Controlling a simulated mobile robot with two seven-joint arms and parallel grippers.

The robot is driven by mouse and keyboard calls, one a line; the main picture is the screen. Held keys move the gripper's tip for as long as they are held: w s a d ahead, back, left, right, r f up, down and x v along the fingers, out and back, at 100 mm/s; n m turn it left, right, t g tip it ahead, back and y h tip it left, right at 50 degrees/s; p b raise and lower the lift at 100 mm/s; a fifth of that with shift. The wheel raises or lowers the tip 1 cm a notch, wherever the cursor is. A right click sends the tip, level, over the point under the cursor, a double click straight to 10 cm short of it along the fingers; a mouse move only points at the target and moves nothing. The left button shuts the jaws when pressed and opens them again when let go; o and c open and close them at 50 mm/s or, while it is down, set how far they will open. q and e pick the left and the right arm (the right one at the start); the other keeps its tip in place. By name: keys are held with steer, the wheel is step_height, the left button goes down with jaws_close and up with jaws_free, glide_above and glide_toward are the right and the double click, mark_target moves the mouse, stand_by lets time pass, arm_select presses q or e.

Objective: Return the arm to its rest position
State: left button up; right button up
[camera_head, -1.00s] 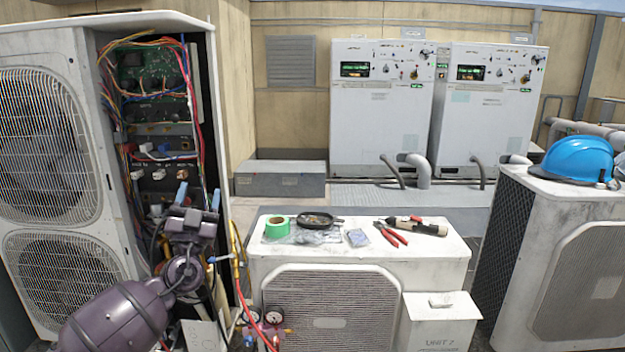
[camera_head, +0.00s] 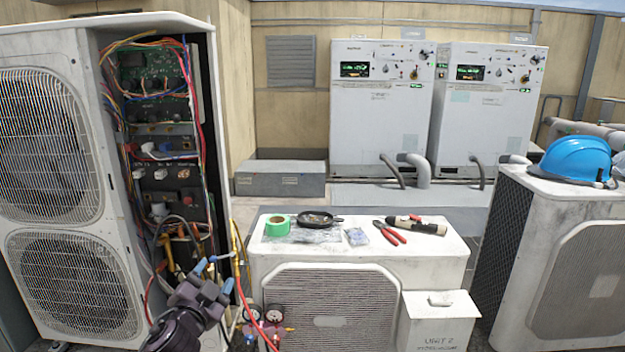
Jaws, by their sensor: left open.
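My left arm comes in from the bottom left. Its left gripper (camera_head: 213,270) is low in the picture, in front of the lower part of the open condenser cabinet (camera_head: 228,130). The two blue-tipped fingers are apart, with nothing seen between them. Colored hoses pass close to the gripper, and I cannot tell whether they touch it. Most of the arm is below the picture edge. My right gripper is not in view.
Wiring (camera_head: 180,75) hangs in the cabinet. Pressure gauges (camera_head: 264,314) with a red hose are right of the gripper. A blue helmet (camera_head: 578,160) lies far right.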

arm_select(q)
steer(key=s+a+f+n+g, duration=0.2)
steer(key=s+f, duration=0.6)
steer(key=s, duration=0.4)
steer(key=s+a+f+n+g+y, duration=0.1)
steer(key=s+a+f+n+g, duration=0.1)
steer(key=s+f, duration=0.7)
steer(key=s+a+f+n+g+y, duration=0.1)
steer(key=s+a+f+n+g, duration=0.1)
steer(key=s+f, duration=0.7)
steer(key=s+n+g, duration=0.1)
steer(key=s+n, duration=0.1)
steer(key=s, duration=0.4)
steer(key=shift+a+g, duration=0.3)
steer(key=shift+a, duration=0.1)
stand_by(0.6)
